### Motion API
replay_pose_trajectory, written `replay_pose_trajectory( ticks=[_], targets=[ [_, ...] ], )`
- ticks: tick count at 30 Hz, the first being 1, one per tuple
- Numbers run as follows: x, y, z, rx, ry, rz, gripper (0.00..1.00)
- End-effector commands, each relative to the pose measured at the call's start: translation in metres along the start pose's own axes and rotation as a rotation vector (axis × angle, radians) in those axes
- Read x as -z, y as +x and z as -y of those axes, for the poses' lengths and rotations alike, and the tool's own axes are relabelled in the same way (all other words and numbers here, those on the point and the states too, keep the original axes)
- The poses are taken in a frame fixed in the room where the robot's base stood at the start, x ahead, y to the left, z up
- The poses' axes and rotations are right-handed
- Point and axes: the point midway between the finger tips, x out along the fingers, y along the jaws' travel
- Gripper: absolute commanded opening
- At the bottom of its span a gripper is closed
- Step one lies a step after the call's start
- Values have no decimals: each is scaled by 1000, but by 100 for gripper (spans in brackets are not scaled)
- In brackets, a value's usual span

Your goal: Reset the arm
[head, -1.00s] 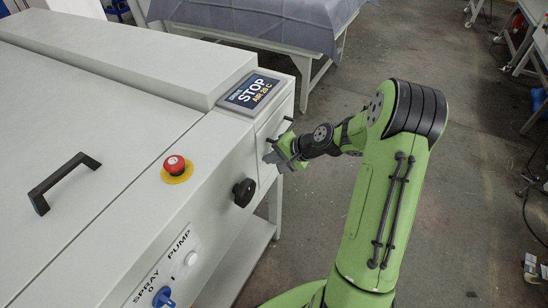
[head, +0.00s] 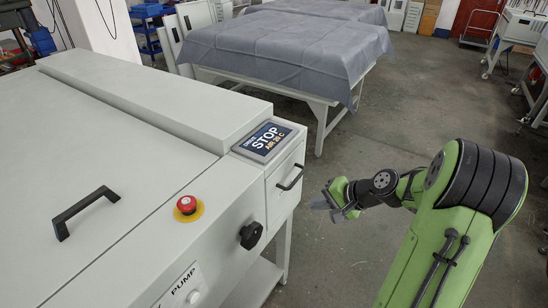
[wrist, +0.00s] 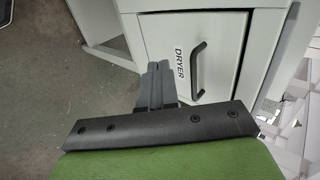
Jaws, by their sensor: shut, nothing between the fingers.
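My green arm reaches in from the right in the head view, with my gripper (head: 328,203) in the air to the right of the machine's dryer drawer (head: 284,180). A clear gap separates the gripper from the drawer's black handle (head: 290,178). In the wrist view, my gripper (wrist: 153,72) is shut and empty, its fingers side by side. The drawer front (wrist: 190,50), marked DRYER, is beyond it, with its handle (wrist: 198,70) to the right of the fingers. The drawer looks closed.
The grey machine (head: 120,120) fills the left, with a red stop button (head: 187,205), a black knob (head: 251,235), a lid handle (head: 86,210) and a STOP display (head: 268,138). A cloth-covered table (head: 280,50) stands behind. Open floor (head: 390,130) lies to the right.

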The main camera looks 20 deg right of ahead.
Motion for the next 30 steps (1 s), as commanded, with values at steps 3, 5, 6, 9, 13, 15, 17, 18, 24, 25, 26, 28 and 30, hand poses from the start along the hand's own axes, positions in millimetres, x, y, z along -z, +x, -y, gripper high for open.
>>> replay_pose_trajectory(
  ticks=[3, 5, 6, 9, 13, 15, 17, 18, 24, 25, 26, 28, 30],
  targets=[
    [-3, 0, 3, -11, -15, 2, 0],
    [-14, -2, 12, -49, -68, 11, 0],
    [-26, -6, 21, -91, -128, 18, 0],
    [-70, -23, 48, -233, -333, 34, 0],
    [-129, -60, 68, -394, -586, 24, 0],
    [-159, -84, 73, -454, -704, 7, 0],
    [-183, -106, 73, -491, -796, -10, 0],
    [-197, -120, 71, -508, -848, -22, 0],
    [-236, -165, 50, -528, -996, -58, 0],
    [-238, -168, 47, -529, -1003, -59, 0],
    [-240, -169, 46, -529, -1008, -60, 0],
    [-241, -171, 44, -529, -1013, -60, 0],
    [-240, -171, 44, -530, -1012, -60, 0]
  ],
)
